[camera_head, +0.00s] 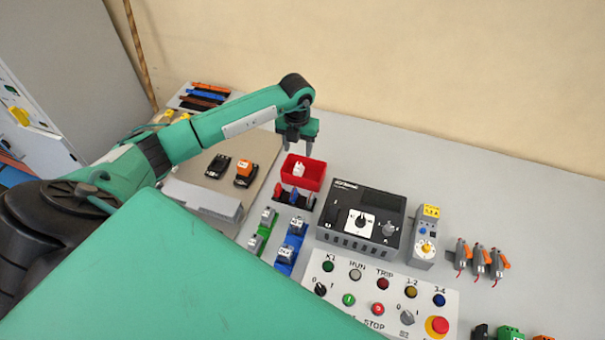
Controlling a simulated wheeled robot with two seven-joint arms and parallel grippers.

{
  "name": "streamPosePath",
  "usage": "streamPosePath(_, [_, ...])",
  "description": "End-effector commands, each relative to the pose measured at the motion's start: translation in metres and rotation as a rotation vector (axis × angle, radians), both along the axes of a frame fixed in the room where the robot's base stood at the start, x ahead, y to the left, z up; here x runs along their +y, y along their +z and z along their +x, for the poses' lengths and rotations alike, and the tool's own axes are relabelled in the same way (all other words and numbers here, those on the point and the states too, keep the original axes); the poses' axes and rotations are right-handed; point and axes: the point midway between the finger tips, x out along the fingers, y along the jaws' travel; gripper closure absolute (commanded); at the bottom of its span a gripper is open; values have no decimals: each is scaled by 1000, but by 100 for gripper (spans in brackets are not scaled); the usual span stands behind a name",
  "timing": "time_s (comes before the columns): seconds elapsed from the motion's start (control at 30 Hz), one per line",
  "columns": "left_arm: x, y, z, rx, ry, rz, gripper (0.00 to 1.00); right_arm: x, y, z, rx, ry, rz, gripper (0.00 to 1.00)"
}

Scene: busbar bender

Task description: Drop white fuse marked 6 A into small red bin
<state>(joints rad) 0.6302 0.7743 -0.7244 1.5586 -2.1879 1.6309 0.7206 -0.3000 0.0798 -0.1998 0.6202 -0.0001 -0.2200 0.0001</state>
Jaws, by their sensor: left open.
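The small red bin (317,178) stands on the bench near the middle of the view. A small white piece (299,169) shows inside it, at its left part; it looks like a white fuse, but any marking is too small to read. My left gripper (299,146) points down just above the far left side of the bin, its fingers apart and empty. It does not appear to touch the white piece. My right gripper is not in view.
A dark control unit (362,214) and a button panel (380,295) stand to the right and front. Blue (290,245) and green blocks sit in front of the bin. A brown board (198,178) with black and orange parts lies left.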

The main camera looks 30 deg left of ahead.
Motion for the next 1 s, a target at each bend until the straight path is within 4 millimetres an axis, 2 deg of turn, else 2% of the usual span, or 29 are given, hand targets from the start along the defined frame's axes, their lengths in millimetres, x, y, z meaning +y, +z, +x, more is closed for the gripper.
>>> streamPosePath(0.17, [1, 26, 1, -6, -1, 2, 50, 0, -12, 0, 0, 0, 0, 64])
streamPosePath(0.4, [1, 82, 1, -7, -1, 2, 50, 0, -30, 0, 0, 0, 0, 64])
streamPosePath(0.6, [1, 117, 1, -4, 0, 1, 50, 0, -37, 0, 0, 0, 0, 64])
streamPosePath(0.8, [0, 132, 0, -1, 1, 0, 50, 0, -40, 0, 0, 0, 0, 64])
streamPosePath(1.0, [0, 134, 0, 0, 1, 1, 50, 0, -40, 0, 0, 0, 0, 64])
